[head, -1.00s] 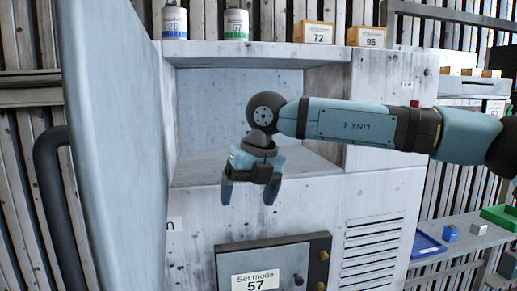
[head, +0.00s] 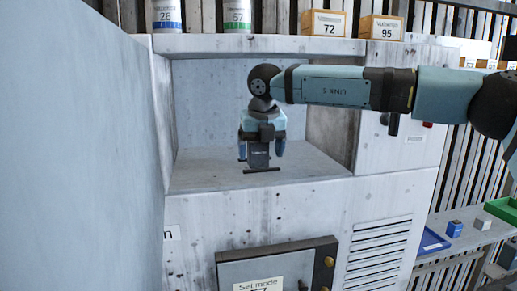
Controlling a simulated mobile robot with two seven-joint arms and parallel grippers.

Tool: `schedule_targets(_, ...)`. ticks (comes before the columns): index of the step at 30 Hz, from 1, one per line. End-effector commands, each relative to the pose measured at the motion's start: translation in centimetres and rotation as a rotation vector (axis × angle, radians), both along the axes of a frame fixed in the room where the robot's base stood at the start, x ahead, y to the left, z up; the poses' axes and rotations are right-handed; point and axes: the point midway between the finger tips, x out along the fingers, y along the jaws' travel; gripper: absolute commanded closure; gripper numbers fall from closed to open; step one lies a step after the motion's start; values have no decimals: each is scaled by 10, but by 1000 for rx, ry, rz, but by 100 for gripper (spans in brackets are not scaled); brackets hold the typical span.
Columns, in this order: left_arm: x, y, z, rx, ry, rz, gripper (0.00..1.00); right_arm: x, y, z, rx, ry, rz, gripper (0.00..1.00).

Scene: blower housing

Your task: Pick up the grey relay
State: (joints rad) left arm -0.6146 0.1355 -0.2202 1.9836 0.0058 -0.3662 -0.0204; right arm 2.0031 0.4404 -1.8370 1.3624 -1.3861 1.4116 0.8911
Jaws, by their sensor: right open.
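A dark grey box-shaped part with a small pale label and a flat base, which looks like the grey relay (head: 258,158), stands on the floor of the housing's open recess (head: 310,167). My right gripper (head: 261,150) points down over it inside the recess. Its fingers are open, one on each side of the relay, with a gap showing to the right. Whether the left finger touches it I cannot tell. The gripper's body hides what is behind the relay's top. My left gripper is not in view.
A large open door panel (head: 75,150) fills the left side. Cans (head: 237,15) and boxes (head: 323,22) stand on the ledge above the recess. A control panel (head: 278,265) is below. At right, a shelf holds a blue tray (head: 432,241) and a green tray (head: 503,208).

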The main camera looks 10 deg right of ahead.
Motion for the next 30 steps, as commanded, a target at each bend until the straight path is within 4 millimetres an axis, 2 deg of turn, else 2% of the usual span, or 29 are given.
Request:
schedule_targets(1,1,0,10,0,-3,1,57,9,0,4,0,1,-3,17)
schedule_targets(5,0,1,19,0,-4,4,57,29,0,4,-1,1,-1,17)
schedule_targets(9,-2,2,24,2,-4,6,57,30,0,-9,-1,1,0,17)
schedule_targets(16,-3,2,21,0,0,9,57,31,0,-11,0,0,-1,17)
schedule_targets(23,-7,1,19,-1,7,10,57,30,0,-11,0,0,-1,70)
schedule_targets(24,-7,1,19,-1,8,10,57,30,0,-11,0,0,-1,74)
schedule_targets(30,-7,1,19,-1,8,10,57,30,0,-11,0,0,-1,74)
